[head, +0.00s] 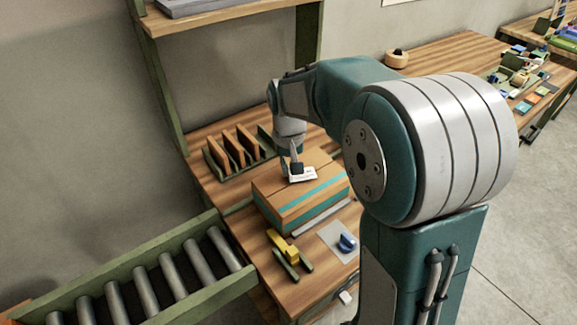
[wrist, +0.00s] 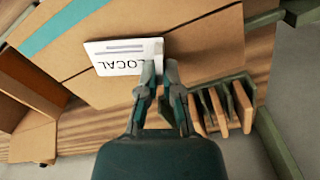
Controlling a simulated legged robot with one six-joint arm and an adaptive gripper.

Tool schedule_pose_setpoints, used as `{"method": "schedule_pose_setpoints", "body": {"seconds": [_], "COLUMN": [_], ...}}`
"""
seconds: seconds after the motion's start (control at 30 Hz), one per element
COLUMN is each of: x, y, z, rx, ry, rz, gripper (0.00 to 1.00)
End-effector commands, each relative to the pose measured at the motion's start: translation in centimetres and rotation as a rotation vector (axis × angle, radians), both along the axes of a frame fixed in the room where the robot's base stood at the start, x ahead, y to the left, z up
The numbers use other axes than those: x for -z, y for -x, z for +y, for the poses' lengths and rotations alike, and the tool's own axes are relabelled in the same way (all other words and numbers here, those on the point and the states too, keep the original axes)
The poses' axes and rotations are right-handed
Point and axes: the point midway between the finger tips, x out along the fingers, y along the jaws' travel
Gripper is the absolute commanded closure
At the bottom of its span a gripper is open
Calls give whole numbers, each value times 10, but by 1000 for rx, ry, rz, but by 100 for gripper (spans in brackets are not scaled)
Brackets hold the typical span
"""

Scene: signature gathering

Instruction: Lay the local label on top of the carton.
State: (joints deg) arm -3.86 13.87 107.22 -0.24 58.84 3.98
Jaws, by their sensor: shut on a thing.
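The local label (wrist: 122,55) is a white card reading "LOCAL". My gripper (wrist: 160,75) is shut on its edge in the wrist view. The carton (wrist: 205,50) is brown cardboard with a teal stripe and lies beneath the label. In the head view the label (head: 304,174) shows at my gripper (head: 296,168), over the top of the carton (head: 275,190). I cannot tell whether the label touches the carton's top.
A rack (head: 236,148) with upright brown boards stands behind the carton. A roller conveyor (head: 140,275) runs in from the left. A yellow object (head: 281,243) and a blue item on a pale sheet (head: 346,242) lie in front of the carton.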

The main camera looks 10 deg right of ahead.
Motion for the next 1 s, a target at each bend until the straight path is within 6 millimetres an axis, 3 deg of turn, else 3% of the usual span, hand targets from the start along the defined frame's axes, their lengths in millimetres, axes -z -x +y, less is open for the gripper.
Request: {"method": "schedule_pose_setpoints", "body": {"seconds": [0.47, 0.6, 1.0], "x": [8, 9, 6], "y": [0, 0, 0], "z": [0, 0, 0], "rx": [0, 0, 0], "ry": [0, 0, 0], "rz": [0, 0, -1], "gripper": [100, 51, 51]}}
